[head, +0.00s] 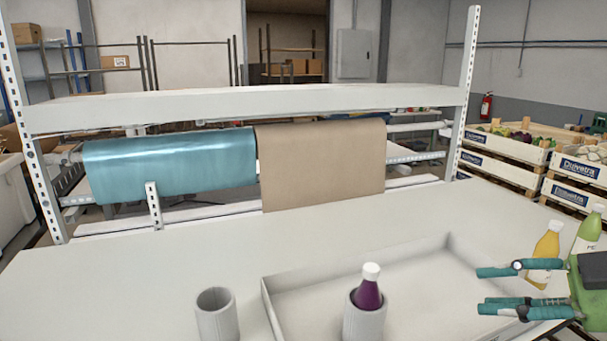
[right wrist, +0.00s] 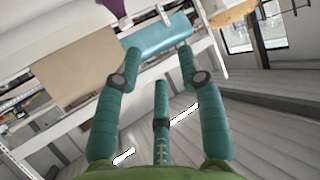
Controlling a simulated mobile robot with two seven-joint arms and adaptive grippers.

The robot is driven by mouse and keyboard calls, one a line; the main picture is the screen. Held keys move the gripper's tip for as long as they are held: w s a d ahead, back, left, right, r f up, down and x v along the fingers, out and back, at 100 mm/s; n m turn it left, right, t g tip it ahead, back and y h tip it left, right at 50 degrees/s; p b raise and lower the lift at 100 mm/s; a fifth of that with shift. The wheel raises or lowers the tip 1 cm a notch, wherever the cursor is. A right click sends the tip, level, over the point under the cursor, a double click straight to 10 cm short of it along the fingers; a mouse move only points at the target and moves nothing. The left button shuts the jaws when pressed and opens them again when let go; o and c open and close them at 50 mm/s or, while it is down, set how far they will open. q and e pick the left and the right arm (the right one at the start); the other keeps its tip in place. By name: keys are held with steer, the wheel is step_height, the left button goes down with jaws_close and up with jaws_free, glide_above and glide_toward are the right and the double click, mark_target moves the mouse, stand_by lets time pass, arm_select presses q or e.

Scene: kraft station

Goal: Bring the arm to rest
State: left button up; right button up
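My right gripper (head: 497,289) is at the right edge of the head view, above the table and near the right end of the white tray. Its teal fingers point left and are spread apart. In the right wrist view its fingers (right wrist: 158,65) are also spread, with nothing between them. A bottle with purple contents and a white cap (head: 369,287) stands in a grey cup (head: 364,322) at the tray's front. A yellow bottle (head: 545,250) stands behind the right gripper. My left gripper is not in view.
The white tray (head: 268,305) lies on the white table (head: 120,275). An empty grey cup (head: 217,316) stands left of it. A green bottle (head: 588,232) is at the far right. Blue (head: 170,165) and brown paper (head: 322,165) rolls hang behind the table. The table's left side is clear.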

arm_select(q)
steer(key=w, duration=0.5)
arm_select(e)
step_height(320, 180, down, 25)
steer(key=a+m+g+h, duration=0.1)
steer(key=a+m+h, duration=0.1)
steer(key=m+h, duration=0.2)
steer(key=s+a+f+m+g+h, duration=0.35)
steer(key=s+f+m+h, duration=0.25)
steer(key=s+f, duration=0.9)
step_height(320, 180, down, 30)
steer(key=s+b, duration=0.2)
steer(key=b, duration=0.4)
arm_select(q)
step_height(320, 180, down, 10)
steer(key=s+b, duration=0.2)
steer(key=b, duration=0.1)
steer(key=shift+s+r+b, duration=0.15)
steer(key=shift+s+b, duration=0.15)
steer(key=shift+b, duration=0.1)
arm_select(e)
steer(key=s+d+f+g, duration=0.1)
steer(key=s+d+f, duration=0.2)
steer(key=s+f, duration=1.2)
step_height(320, 180, down, 2)
steer(key=shift+s+n+g+h, duration=0.2)
steer(key=shift+n+g+h, duration=0.1)
steer(key=shift+n+g, duration=0.1)
